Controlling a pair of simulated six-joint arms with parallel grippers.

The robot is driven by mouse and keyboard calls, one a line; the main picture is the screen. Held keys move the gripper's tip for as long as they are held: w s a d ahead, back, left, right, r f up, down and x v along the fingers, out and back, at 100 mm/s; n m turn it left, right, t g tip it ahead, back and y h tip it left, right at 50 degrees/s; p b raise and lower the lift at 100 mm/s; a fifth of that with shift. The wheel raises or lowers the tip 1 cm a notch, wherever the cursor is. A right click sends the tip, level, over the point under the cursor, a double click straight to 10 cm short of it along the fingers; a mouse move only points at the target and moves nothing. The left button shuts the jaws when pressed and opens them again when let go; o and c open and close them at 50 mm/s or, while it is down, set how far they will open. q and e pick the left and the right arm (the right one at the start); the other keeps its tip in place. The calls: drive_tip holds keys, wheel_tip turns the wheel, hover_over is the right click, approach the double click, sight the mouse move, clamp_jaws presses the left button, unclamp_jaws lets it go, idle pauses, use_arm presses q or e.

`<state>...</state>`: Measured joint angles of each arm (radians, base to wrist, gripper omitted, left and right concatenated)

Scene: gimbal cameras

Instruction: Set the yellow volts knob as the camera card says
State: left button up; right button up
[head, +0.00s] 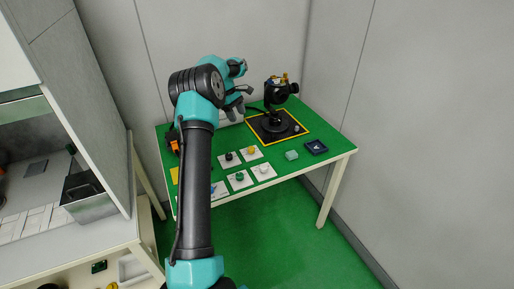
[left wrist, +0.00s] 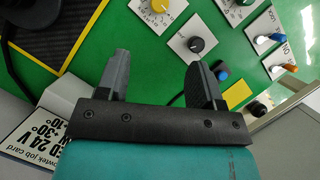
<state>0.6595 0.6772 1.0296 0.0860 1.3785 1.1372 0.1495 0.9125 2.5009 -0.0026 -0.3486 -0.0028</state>
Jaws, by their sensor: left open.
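The yellow knob (head: 251,150) sits on a white dial plate on the green table. It also shows at the top edge of the left wrist view (left wrist: 160,6), with scale marks around it; its exact setting is too small to read. My left gripper (head: 239,98) is open and empty above the back of the table, apart from the knob. In the left wrist view its two fingers (left wrist: 158,78) are spread over bare green surface. A white job card (left wrist: 35,125) is partly hidden by the gripper; "24 V", "30°" and "10°" are legible. My right gripper is not in view.
A black knob (head: 229,157), a green knob (head: 239,176) and a white knob (head: 263,168) sit on neighbouring plates. A black gimbal camera (head: 277,122) stands on a yellow-edged mat at the back. A pale green block (head: 291,155) and a dark tray (head: 316,147) lie at right.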

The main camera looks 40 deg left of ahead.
sight(251, 148)
use_arm(q)
drive_tip(key=shift+f, duration=0.1)
drive_tip(key=x, duration=1.7)
drive_tip(key=shift+d, duration=0.2)
drive_tip(key=shift+c, duration=0.4)
drive_tip(key=c, duration=0.8)
drive_tip(key=shift+c, duration=0.2)
